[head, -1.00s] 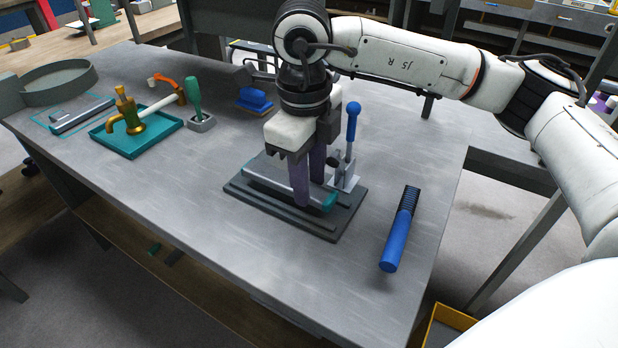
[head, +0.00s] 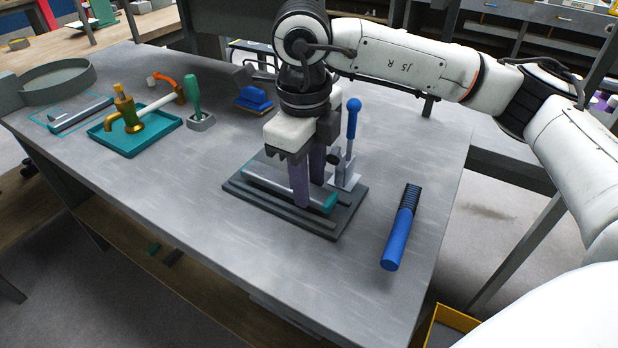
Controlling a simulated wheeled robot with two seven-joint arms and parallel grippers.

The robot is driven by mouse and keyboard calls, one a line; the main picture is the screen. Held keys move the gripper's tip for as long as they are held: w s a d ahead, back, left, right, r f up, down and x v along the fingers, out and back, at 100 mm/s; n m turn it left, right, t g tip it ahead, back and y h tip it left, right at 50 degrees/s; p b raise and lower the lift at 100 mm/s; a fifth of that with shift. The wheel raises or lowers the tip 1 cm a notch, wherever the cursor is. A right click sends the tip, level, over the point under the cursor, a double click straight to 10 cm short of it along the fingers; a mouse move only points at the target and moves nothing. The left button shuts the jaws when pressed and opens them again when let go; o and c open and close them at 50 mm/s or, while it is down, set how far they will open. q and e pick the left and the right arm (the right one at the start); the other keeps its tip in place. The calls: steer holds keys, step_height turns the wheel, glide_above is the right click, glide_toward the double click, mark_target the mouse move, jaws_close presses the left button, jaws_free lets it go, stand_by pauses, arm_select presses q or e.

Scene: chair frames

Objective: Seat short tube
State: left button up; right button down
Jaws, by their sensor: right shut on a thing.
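A short grey tube (head: 270,187) with a teal end (head: 330,204) lies along the dark fixture plate (head: 240,190) in the middle of the bench. My right gripper (head: 308,190) comes down from above, its purple fingers on either side of the tube near its teal end, shut on it. The tube looks level and low over the fixture; whether it touches the bottom of its seat I cannot tell. A toggle clamp with an upright blue handle (head: 353,120) stands at the fixture's back right. My left gripper is out of view.
A teal tray (head: 152,139) with brass and white parts, a green-handled tool (head: 195,105), a blue brush-like block (head: 254,98) and another grey tube (head: 80,114) lie left. The bench front is clear.

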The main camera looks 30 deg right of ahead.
steer(key=shift+f+b, duration=0.4)
steer(key=shift+f, duration=0.15)
steer(key=shift+r, duration=0.1)
steer(key=shift+r+p, duration=0.65)
steer(key=shift+r, duration=0.3)
stand_by(0.6)
steer(key=shift+f+b, duration=0.2)
steer(key=shift+b, duration=0.15)
steer(key=shift+f+b, duration=0.75)
steer(key=shift+f, duration=0.1)
steer(key=shift+r, duration=0.2)
